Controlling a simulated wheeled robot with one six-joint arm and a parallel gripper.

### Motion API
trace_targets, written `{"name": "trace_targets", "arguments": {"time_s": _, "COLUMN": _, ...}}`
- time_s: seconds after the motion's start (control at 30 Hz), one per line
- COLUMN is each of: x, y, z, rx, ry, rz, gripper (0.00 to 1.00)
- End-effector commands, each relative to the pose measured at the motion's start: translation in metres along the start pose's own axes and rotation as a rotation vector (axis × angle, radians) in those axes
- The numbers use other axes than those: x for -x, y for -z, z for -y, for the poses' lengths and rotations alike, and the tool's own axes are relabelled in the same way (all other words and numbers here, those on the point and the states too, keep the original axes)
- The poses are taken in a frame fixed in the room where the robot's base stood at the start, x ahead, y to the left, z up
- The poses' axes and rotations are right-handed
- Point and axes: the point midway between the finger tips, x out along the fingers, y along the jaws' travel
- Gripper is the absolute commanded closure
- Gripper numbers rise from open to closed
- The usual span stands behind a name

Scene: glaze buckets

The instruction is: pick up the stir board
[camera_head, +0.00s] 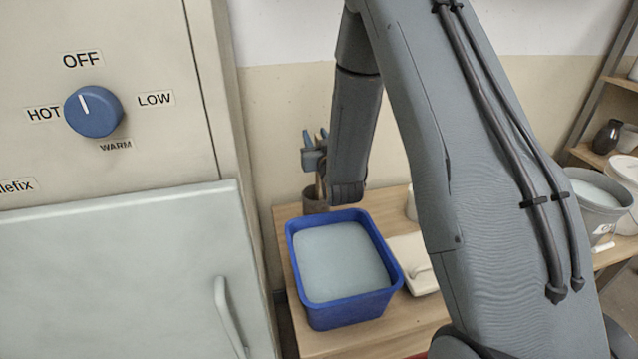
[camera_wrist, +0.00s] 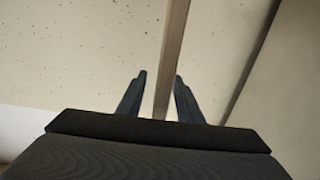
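A narrow brown wooden strip, which looks like the stir board (camera_wrist: 173,40), runs from the top of the wrist view down between my fingers. My gripper (camera_wrist: 159,76) is open around it. The strip is close to the right finger, with a clear gap on the left; I cannot tell if it touches the right one. In the head view my gripper (camera_head: 316,137) is above a dark brown pot (camera_head: 315,205) at the back of the low wooden table. A bit of brown stick shows just above the pot. My arm hides part of this area.
A blue tub (camera_head: 345,312) of pale glaze stands on the wooden table (camera_head: 292,258), in front of the pot. A white lidded box (camera_head: 410,255) is beside it. A grey bucket (camera_head: 600,215) is at the right. A cabinet with a blue dial (camera_head: 93,111) fills the left.

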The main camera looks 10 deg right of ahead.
Motion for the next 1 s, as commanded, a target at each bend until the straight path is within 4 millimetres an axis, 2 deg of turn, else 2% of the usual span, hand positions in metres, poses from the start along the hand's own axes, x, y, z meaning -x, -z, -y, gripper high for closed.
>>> {"name": "trace_targets", "arguments": {"time_s": 0.1, "x": 0.000, "y": 0.000, "z": 0.000, "rx": 0.000, "ry": 0.000, "rz": 0.000, "gripper": 0.67}}
{"name": "trace_targets", "arguments": {"time_s": 0.13, "x": 0.000, "y": 0.000, "z": 0.000, "rx": 0.000, "ry": 0.000, "rz": 0.000, "gripper": 0.71}}
{"name": "trace_targets", "arguments": {"time_s": 0.3, "x": 0.000, "y": 0.000, "z": 0.000, "rx": 0.000, "ry": 0.000, "rz": 0.000, "gripper": 0.99}}
{"name": "trace_targets", "arguments": {"time_s": 0.77, "x": 0.000, "y": 0.002, "z": 0.000, "rx": 0.000, "ry": 0.000, "rz": -0.001, "gripper": 1.00}}
{"name": "trace_targets", "arguments": {"time_s": 1.0, "x": 0.000, "y": 0.018, "z": 0.000, "rx": 0.000, "ry": 0.000, "rz": -0.002, "gripper": 1.00}}
